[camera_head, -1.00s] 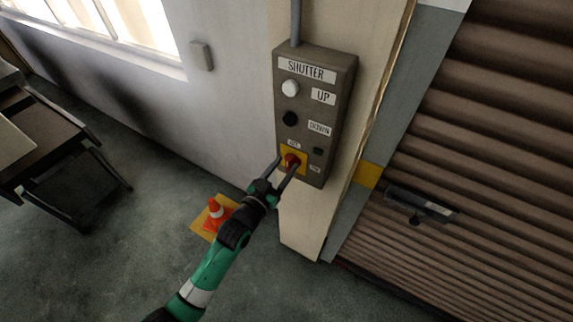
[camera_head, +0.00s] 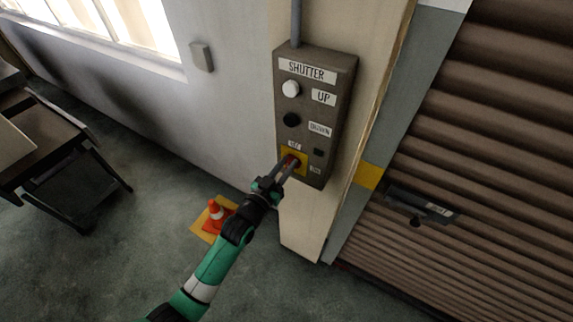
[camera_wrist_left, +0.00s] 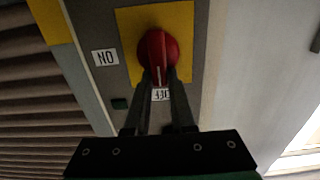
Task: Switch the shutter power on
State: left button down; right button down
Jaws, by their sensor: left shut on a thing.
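The shutter control box (camera_head: 337,105) is mounted on the wall post, with a white UP button (camera_head: 290,88) and a black DOWN button (camera_head: 291,120). At its bottom is a red rotary switch on a yellow plate (camera_head: 303,169). In the left wrist view the red switch (camera_wrist_left: 158,52) shows large, with its white mark toward the OFF label (camera_wrist_left: 161,95); the ON label (camera_wrist_left: 105,57) is to the left. My left gripper (camera_head: 287,166) is shut on the red switch, its fingers on either side, partly hiding it. My right gripper is not in view.
A rolled shutter (camera_head: 490,150) with a handle (camera_head: 422,205) fills the right. An orange cone (camera_head: 214,213) stands on the floor behind my left arm. A dark cart (camera_head: 55,150) is at the far left.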

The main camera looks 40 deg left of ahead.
aim_at(299, 166)
pick_arm(q)
jog(key=shift+d+m, duration=0.1)
jog(key=shift+m, duration=0.2)
jog(key=m, duration=0.4)
jog(key=d+f+m, duration=0.1)
jog(key=m, duration=0.3)
jog(key=d+m, duration=0.1)
jog(key=m, duration=0.3)
jog(key=shift+w+f+m, duration=0.25)
jog(key=shift+f+m, duration=0.05)
jog(key=shift+f, duration=0.05)
jog(key=m, duration=0.2)
jog(key=f+m, duration=0.1)
jog(key=m, duration=0.1)
jog(key=shift+m, duration=0.3)
jog(key=c, duration=0.8)
grip_release()
jog(key=shift+w+r, duration=0.1)
jog(key=shift+o, duration=0.2)
jog(key=shift+d, duration=0.1)
